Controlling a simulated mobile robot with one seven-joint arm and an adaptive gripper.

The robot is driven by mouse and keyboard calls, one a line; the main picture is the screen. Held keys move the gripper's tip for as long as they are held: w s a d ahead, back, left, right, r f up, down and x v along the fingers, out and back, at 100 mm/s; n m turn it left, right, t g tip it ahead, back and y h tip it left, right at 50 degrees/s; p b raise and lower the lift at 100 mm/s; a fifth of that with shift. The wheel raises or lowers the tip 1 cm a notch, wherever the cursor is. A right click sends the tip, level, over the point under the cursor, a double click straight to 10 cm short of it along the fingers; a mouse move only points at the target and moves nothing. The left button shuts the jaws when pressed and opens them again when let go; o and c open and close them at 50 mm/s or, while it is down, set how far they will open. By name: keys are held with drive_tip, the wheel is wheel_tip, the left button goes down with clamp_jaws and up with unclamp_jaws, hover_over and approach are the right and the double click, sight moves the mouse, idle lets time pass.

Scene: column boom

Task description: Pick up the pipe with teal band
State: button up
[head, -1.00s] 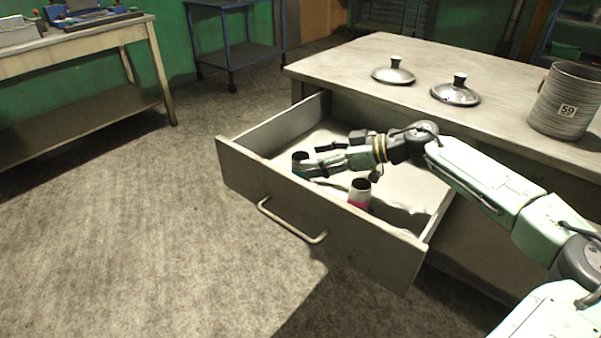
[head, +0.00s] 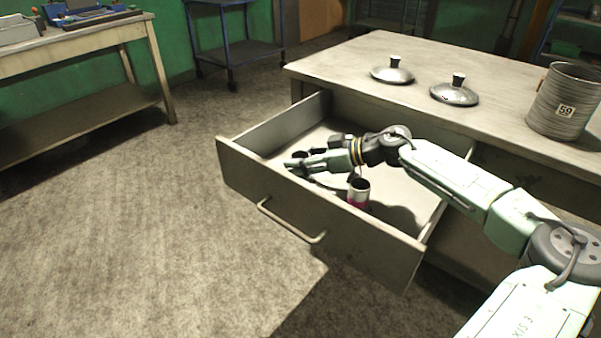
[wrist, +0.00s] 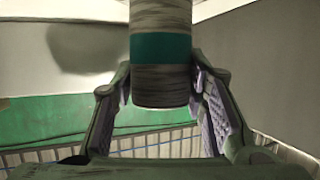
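The pipe with teal band (wrist: 161,47) is a grey cylinder. In the wrist view it stands between my two fingers, its near end showing below the teal ring. My gripper (wrist: 162,82) is open around the pipe. The fingertips sit close on both sides of it, and I cannot tell whether they touch. In the head view, my gripper (head: 298,163) is inside the open drawer, and only the dark top of the pipe (head: 300,154) shows behind the fingers, its band hidden.
A second pipe with a magenta band (head: 358,193) stands in the drawer, close to my wrist. The drawer front (head: 310,215) and side walls enclose this space. Two metal lids (head: 392,75) and a grey canister marked 59 (head: 565,100) are on the tabletop.

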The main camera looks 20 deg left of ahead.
clamp_jaws()
idle(0.3)
drive_tip(key=shift+r, duration=0.15)
